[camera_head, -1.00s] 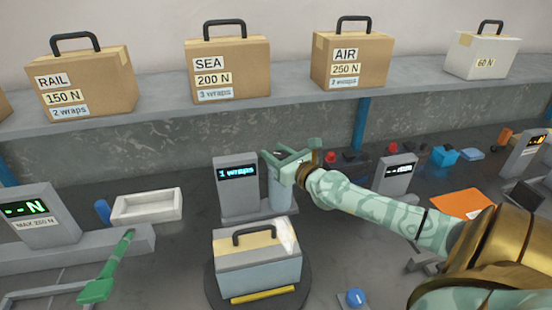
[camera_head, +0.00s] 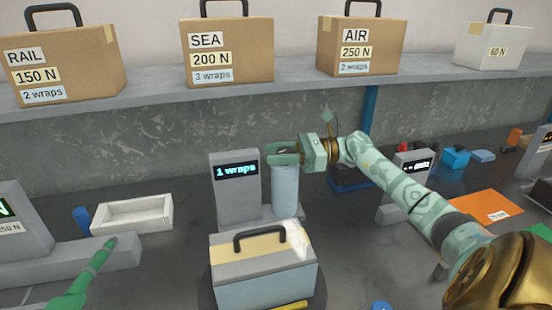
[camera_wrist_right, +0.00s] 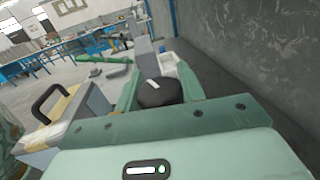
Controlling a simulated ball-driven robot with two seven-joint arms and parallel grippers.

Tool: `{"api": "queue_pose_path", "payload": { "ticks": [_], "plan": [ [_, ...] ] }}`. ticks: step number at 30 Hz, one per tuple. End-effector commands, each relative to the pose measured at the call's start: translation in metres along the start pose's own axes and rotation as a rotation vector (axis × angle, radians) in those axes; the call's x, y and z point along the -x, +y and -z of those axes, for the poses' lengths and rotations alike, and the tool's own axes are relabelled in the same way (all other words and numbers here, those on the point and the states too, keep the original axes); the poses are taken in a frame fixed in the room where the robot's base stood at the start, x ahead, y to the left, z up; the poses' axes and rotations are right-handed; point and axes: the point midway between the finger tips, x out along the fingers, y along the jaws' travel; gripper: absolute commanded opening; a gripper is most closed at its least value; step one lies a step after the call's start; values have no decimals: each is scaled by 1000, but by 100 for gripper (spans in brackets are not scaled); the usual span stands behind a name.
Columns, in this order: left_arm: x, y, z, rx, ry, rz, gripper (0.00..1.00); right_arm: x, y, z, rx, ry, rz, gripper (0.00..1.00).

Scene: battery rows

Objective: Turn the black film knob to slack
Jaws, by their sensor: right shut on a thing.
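The black film knob (camera_wrist_right: 158,93) shows in the right wrist view as a round black cap with a white mark on top. My right gripper (camera_wrist_right: 160,90) has one finger on each side of it and is shut on it. In the head view my right gripper (camera_head: 284,153) is at the top of the pale film roll (camera_head: 285,190) and hides the knob. The roll stands beside the grey wrapper post (camera_head: 238,195), whose screen reads "1 wraps". My left gripper is not in view.
A case (camera_head: 265,285) with a dark handle and white film at one corner sits on the dark turntable (camera_head: 207,290) in front. A white tray (camera_head: 132,228) and a green bar (camera_head: 92,272) are to the left. Labelled boxes stand on the shelf behind.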

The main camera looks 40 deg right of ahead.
Motion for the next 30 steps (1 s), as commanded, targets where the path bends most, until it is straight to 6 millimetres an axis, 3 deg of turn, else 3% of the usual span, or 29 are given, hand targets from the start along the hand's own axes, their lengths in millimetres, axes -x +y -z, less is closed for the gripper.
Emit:
{"api": "queue_pose_path", "payload": {
  "ticks": [15, 30],
  "plan": [
    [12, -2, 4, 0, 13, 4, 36, 0, 4, -4, 2, -7, -296, 16],
    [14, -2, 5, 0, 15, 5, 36, 1, 6, -1, 1, 0, -340, 16]
  ]
}}
